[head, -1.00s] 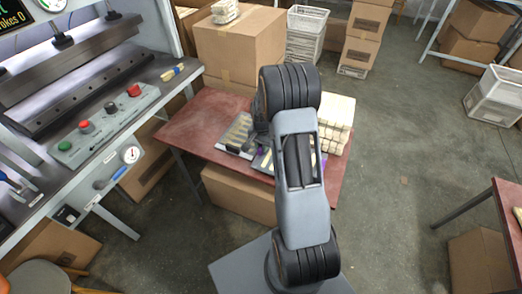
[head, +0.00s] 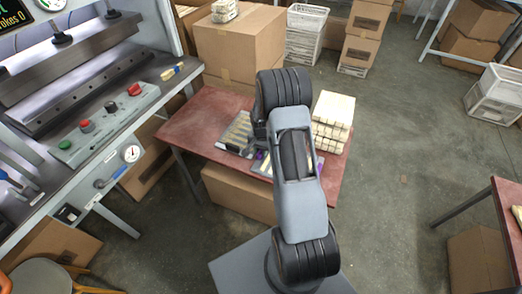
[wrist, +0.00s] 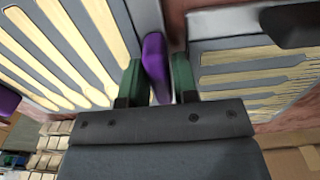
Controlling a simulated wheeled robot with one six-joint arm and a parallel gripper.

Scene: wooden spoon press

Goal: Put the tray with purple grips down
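The tray with purple grips (head: 262,169) is over the red table in the head view, partly behind my arm. In the wrist view its grey bed (wrist: 60,50) with pale wooden spoons reaches to the left. One purple grip (wrist: 155,65) stands between the green fingertips of my gripper (wrist: 157,80), which look closed on it. The other purple grip (wrist: 8,100) shows at the left edge. I cannot tell whether the tray touches the table. My gripper is hidden behind my arm in the head view.
A second spoon tray (head: 236,132) lies on the red table (head: 190,125); it is also close by on the right in the wrist view (wrist: 225,45). Stacked pale wooden blocks (head: 333,115) stand at the table's right. The press (head: 70,80) is at left. Cardboard boxes (head: 238,45) stand behind.

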